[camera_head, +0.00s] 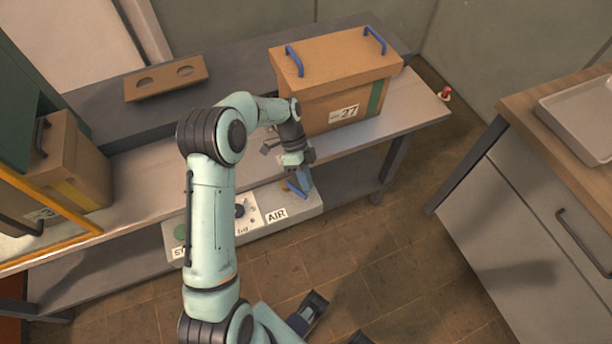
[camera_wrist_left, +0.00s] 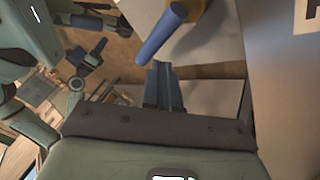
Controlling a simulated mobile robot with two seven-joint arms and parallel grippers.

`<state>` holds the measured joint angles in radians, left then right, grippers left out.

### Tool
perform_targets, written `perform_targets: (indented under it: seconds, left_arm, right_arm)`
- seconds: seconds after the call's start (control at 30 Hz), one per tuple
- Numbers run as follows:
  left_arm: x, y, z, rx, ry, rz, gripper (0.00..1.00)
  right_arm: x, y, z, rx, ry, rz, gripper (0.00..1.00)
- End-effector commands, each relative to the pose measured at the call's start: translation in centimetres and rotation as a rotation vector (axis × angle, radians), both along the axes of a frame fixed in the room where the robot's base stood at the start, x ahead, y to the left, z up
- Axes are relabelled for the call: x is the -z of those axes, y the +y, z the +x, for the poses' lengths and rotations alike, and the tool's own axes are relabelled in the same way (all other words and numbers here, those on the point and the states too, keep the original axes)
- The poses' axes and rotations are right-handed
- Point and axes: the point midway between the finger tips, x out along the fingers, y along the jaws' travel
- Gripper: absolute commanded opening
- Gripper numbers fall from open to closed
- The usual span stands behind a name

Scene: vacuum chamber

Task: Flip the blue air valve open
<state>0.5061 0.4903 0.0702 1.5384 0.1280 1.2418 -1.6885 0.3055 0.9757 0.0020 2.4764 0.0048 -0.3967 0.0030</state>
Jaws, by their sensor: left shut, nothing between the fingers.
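The blue air valve handle (camera_head: 296,190) is on the front of a pale control box, beside the AIR label (camera_head: 276,214). In the left wrist view the handle (camera_wrist_left: 163,33) is a blue bar slanting down-left from a yellow-brown valve body (camera_wrist_left: 208,14). My left gripper (camera_head: 303,180) is at the valve, its fingers partly hard to separate from the handle. In the wrist view its fingers (camera_wrist_left: 162,72) are together and empty, close to the handle's free end; I cannot tell whether they touch. My right gripper (camera_head: 310,310) shows only partly at the bottom; its jaws are unclear.
The control box (camera_head: 313,208) sits below the bench top and has a dark knob (camera_head: 239,211). A cardboard box with blue handles (camera_head: 335,60) stands on the bench just above. A cabinet (camera_head: 510,220) stands at right. The floor between is clear.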

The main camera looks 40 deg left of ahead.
Motion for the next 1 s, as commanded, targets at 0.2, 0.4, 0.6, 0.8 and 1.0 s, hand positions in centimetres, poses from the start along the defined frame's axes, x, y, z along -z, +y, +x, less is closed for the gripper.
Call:
perform_targets:
  seconds: [0.2, 0.4, 0.6, 0.8, 1.0]
  left_arm:
    - [-0.1, -0.6, -0.9, 0.332, 0.0, 0.0, 0.0]
    - [-0.1, -0.7, -1.7, 0.576, 0.0, 0.0, 0.0]
    - [-0.1, -0.7, -2.2, 0.673, 0.001, 0.0, 0.0]
    - [0.0, -0.7, -2.4, 0.711, 0.001, 0.0, 0.0]
    - [0.0, -0.7, -2.5, 0.718, 0.002, 0.0, 0.0]
  right_arm:
    - [-0.5, 0.0, -0.1, -0.002, 0.005, 0.001, 0.0]
    - [-0.8, 0.0, -0.2, -0.002, 0.01, 0.002, 0.0]
    - [-1.0, 0.0, -0.3, -0.004, 0.015, 0.003, 0.0]
    - [-1.1, 0.0, -0.4, -0.003, 0.017, 0.002, 0.0]
    - [-1.1, 0.0, -0.4, -0.004, 0.018, 0.003, 0.0]
